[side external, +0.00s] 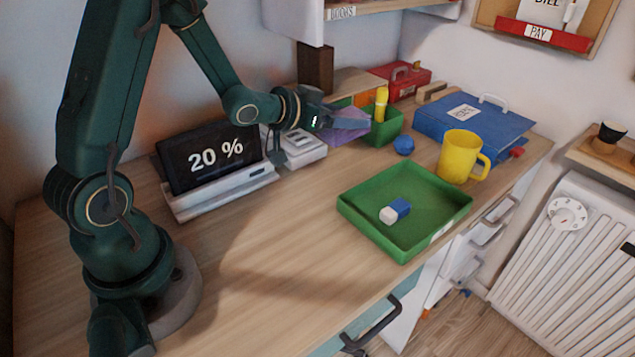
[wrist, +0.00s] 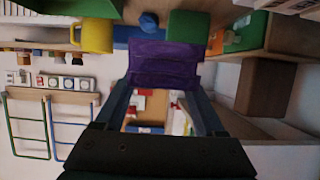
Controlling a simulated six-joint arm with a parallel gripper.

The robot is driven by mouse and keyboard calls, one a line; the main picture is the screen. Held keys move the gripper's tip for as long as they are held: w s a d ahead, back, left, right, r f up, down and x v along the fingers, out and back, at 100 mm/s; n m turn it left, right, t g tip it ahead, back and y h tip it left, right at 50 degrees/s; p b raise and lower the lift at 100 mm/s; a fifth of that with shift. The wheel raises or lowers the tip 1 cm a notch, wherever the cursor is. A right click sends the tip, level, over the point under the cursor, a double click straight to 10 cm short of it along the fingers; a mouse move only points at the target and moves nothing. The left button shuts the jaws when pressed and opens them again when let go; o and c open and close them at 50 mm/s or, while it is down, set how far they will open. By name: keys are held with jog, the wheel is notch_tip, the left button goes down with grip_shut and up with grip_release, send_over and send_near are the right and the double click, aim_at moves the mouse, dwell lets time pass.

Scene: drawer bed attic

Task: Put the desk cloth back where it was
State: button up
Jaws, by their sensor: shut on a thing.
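The purple desk cloth (side external: 343,133) hangs at the end of my gripper (side external: 345,122), towards the back of the desk and just left of a small green box. In the wrist view the cloth (wrist: 163,62) spans the space between the fingertips of my gripper (wrist: 162,84), which is shut on it. The cloth looks folded or bunched. Its lower edge is close to the desk in the side view, but I cannot tell whether it touches. The gripper partly hides its top.
The green box (side external: 385,134) holds a yellow item. A green tray (side external: 362,217) holds an eraser (side external: 395,211). The front-left desk is clear.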

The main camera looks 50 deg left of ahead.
aim_at(341, 174)
jog(key=shift+d+f, duration=0.1)
jog(key=shift+f, duration=4.7)
jog(key=shift+f, duration=0.15)
jog(key=o, duration=1.5)
